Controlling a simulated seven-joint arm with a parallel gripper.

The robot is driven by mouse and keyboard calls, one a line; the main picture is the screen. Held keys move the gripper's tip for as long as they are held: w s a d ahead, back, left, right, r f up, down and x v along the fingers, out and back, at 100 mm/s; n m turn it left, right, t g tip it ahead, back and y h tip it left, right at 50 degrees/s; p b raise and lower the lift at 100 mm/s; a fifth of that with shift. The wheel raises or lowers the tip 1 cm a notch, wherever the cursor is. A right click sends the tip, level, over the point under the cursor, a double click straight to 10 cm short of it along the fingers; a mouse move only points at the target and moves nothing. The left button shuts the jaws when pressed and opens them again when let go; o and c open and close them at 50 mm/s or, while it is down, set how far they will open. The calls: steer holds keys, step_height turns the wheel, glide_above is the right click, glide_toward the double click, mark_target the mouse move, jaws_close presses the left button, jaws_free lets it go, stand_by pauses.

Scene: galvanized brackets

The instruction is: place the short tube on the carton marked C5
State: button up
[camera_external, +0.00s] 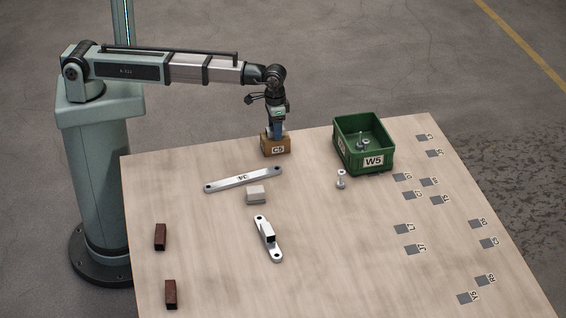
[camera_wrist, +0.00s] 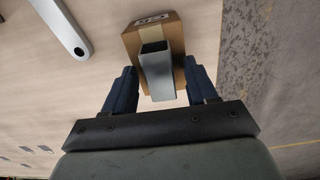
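The short tube (camera_wrist: 157,72) is a grey, square, hollow piece with its open end showing in the wrist view. It stands between my gripper's fingers, over the brown carton marked C5 (camera_wrist: 131,43), and seems to rest on it. The carton (camera_external: 276,148) is at the back edge of the table in the external view. My gripper (camera_external: 277,133) is right above it, pointing down. In the wrist view my gripper's blue fingers (camera_wrist: 161,88) are spread either side of the tube, with gaps showing. The tube's contact with the carton is hidden.
A green bin marked W5 (camera_external: 373,161) holds metal parts, right of the carton. A bolt-like part (camera_external: 341,179), a long flat bar (camera_external: 243,179), a pale block (camera_external: 256,196), a bracket (camera_external: 267,240) and brown pieces (camera_external: 160,237) lie around. Grey labelled squares (camera_external: 401,229) mark the right side.

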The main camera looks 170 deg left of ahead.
steer(key=shift+r, duration=0.1)
step_height(320, 180, up, 12)
stand_by(0.8)
stand_by(0.5)
